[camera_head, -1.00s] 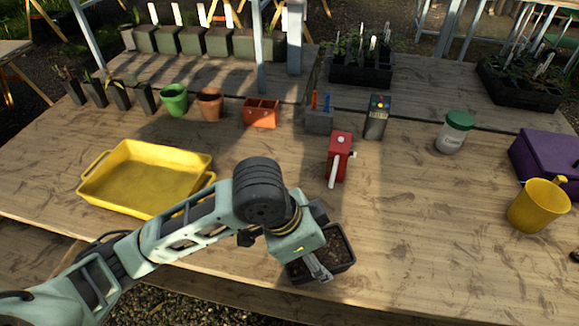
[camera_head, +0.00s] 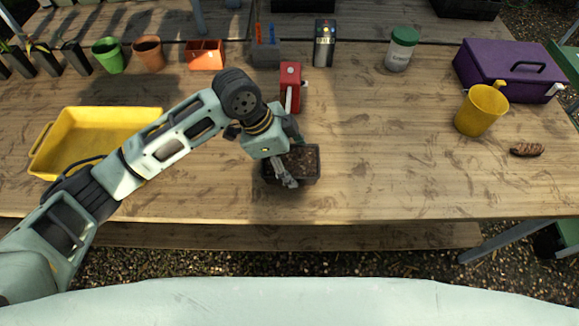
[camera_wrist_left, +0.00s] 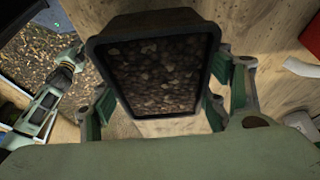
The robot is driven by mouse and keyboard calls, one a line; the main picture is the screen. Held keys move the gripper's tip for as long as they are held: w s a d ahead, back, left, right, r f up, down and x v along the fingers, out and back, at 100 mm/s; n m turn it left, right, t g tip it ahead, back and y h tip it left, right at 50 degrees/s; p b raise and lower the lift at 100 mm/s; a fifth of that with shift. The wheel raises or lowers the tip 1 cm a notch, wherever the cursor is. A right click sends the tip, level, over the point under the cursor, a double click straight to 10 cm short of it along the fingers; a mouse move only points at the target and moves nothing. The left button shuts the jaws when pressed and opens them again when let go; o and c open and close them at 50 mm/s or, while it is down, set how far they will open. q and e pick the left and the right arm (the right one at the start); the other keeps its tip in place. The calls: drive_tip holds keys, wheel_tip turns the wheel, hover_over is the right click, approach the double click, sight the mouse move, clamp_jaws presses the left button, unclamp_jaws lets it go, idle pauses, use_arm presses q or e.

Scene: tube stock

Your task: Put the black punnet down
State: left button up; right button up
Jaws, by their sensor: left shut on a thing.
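The black punnet (camera_head: 309,164), filled with brown soil or grit, is over the front middle of the wooden table (camera_head: 400,185), in front of the red box with a white lever. My left gripper (camera_head: 285,172) is shut on the punnet in the head view. In the left wrist view the punnet (camera_wrist_left: 158,72) sits between the gripper's two fingers (camera_wrist_left: 165,100), its open top facing the camera. I cannot tell whether its base touches the table.
The red box (camera_head: 290,80) stands just behind the punnet. A yellow tray (camera_head: 45,160) lies to the left. A yellow jug (camera_head: 480,110), a brown cone-like object (camera_head: 526,150) and a purple case (camera_head: 490,62) are on the right. Table right of the punnet is clear.

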sight(290, 171)
use_arm(q)
drive_tip(key=shift+f+p, duration=0.35)
drive_tip(key=shift+f, duration=1.65)
drive_tip(key=shift+f, duration=0.1)
drive_tip(key=o, duration=1.4)
drive_tip(key=shift+c, duration=0.2)
drive_tip(key=b+v, duration=0.1)
drive_tip(key=v, duration=1.1)
